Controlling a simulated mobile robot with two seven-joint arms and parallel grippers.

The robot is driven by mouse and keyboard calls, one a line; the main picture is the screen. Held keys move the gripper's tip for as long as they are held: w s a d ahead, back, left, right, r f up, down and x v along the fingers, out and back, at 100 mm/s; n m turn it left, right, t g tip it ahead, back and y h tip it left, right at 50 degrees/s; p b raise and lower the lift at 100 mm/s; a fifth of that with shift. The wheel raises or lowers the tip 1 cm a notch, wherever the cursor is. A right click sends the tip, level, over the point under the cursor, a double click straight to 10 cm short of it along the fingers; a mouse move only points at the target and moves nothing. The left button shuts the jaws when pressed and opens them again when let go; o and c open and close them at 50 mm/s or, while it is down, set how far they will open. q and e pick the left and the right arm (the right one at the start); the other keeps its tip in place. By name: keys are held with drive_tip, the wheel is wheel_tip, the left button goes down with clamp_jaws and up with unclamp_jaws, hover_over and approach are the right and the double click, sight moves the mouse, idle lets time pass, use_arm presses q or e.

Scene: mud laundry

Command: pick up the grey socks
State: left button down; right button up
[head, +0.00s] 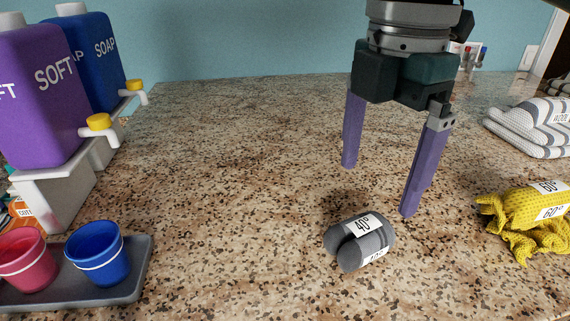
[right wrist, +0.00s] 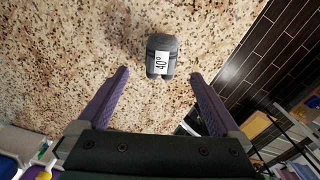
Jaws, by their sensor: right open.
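The grey socks (head: 359,243) lie rolled in a bundle on the speckled countertop, with white labels reading 40°. In the right wrist view the grey socks (right wrist: 161,45) sit beyond the fingertips, roughly centred between them. My right gripper (head: 379,190) is open and empty, fingers pointing down, above and behind the socks in the head view. Its two purple fingers also show in the right wrist view (right wrist: 159,76), spread apart and not touching the socks. My left gripper is not in view.
A yellow cloth bundle (head: 524,222) lies right of the socks, with folded striped towels (head: 530,127) behind it. At left are purple (head: 42,105) and blue (head: 97,62) dispensers, and a grey tray (head: 137,270) with red and blue cups. The counter's middle is clear.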

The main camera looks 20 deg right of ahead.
sight(363, 224)
drive_tip(key=f, duration=0.3)
drive_tip(key=shift+s+a+f, duration=0.1)
drive_tip(key=shift+a, duration=0.1)
drive_tip(key=shift+f+p, duration=0.35)
drive_tip(key=shift+p, duration=0.1)
wheel_tip(363, 224, down, 4)
drive_tip(key=shift+s+f+p, duration=0.1)
drive_tip(key=shift+f+p, duration=0.15)
drive_tip(key=shift+p, duration=0.15)
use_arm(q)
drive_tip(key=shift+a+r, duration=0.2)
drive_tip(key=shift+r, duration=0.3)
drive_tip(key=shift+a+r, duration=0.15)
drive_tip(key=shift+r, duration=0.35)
use_arm(e)
drive_tip(key=shift+c, duration=0.4)
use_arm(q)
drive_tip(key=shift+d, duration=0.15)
use_arm(e)
drive_tip(key=c, duration=1.3)
drive_tip(key=shift+r, duration=0.1)
